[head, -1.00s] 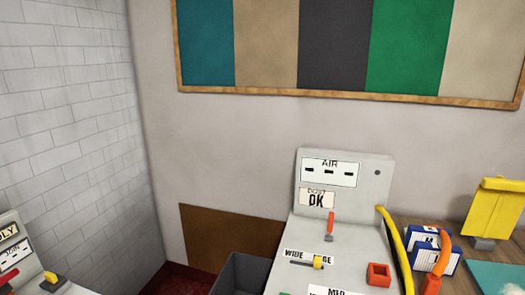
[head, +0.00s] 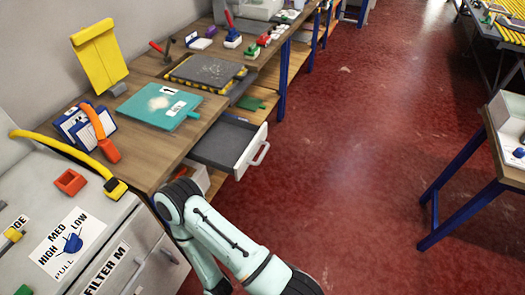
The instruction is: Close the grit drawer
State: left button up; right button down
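A drawer with a dark grey inside and a white front (head: 250,153) stands pulled out from under the wooden workbench (head: 140,172), in the middle of the head view. Its white handle (head: 260,155) faces right. No label is readable on it, so I cannot confirm that it is the grit drawer. One of my arms bends up from the bottom edge, below and in front of the drawer, apart from it in the picture. Its gripper is out of view, and my other gripper does not show.
A grey machine (head: 95,195) with a blue knob stands at left. A blue-legged table (head: 470,215) is at right. Red floor (head: 350,130) between is clear.

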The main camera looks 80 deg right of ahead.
aim_at(231, 145)
jog(key=z, duration=2.55)
